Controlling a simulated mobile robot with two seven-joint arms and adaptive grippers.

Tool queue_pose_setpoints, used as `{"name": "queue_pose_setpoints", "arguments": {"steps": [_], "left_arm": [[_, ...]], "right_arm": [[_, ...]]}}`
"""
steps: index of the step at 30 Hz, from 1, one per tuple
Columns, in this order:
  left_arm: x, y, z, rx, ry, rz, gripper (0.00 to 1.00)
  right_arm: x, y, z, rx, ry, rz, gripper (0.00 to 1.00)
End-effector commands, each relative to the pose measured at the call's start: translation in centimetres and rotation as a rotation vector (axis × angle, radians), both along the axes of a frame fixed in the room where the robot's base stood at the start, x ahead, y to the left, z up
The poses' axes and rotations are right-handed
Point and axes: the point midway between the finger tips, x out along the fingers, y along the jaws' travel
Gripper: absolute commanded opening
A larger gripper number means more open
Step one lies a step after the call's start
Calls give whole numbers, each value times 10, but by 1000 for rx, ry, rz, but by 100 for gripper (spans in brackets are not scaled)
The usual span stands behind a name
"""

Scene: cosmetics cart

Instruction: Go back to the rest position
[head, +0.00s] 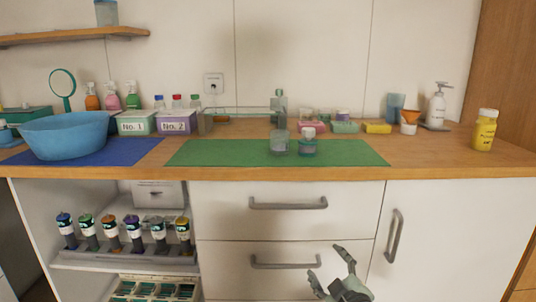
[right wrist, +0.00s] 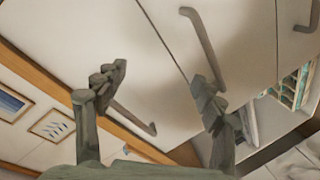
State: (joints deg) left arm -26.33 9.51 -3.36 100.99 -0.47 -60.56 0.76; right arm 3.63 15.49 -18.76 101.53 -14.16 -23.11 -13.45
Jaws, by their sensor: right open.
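My right gripper (head: 332,273) is low in the head view, in front of the cabinet's lower drawer and door, below the countertop. It is open and empty. In the right wrist view its two fingers (right wrist: 155,95) stand wide apart, with white drawer fronts and grey handles behind them. No object is between the fingers. My left gripper is not in the head view.
The wooden countertop (head: 430,163) holds a green mat (head: 220,153) with small jars (head: 280,143), a blue bowl (head: 65,135) on a blue mat, and a yellow bottle (head: 484,132). Grey handles (head: 288,203) stick out from the cabinet. The open shelf holds several bottles (head: 112,232).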

Motion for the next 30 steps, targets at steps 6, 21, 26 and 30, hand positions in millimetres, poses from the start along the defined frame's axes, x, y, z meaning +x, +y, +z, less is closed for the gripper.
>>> {"name": "queue_pose_setpoints", "arguments": {"steps": [6,21,26,30], "left_arm": [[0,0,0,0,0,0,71],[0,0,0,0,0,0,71],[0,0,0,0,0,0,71],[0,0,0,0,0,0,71]], "right_arm": [[-84,-55,-142,140,407,-217,69],[-326,-118,-310,315,1071,-638,69],[-344,-121,-316,323,1113,-667,69],[-344,-121,-316,322,1114,-667,69]]}}
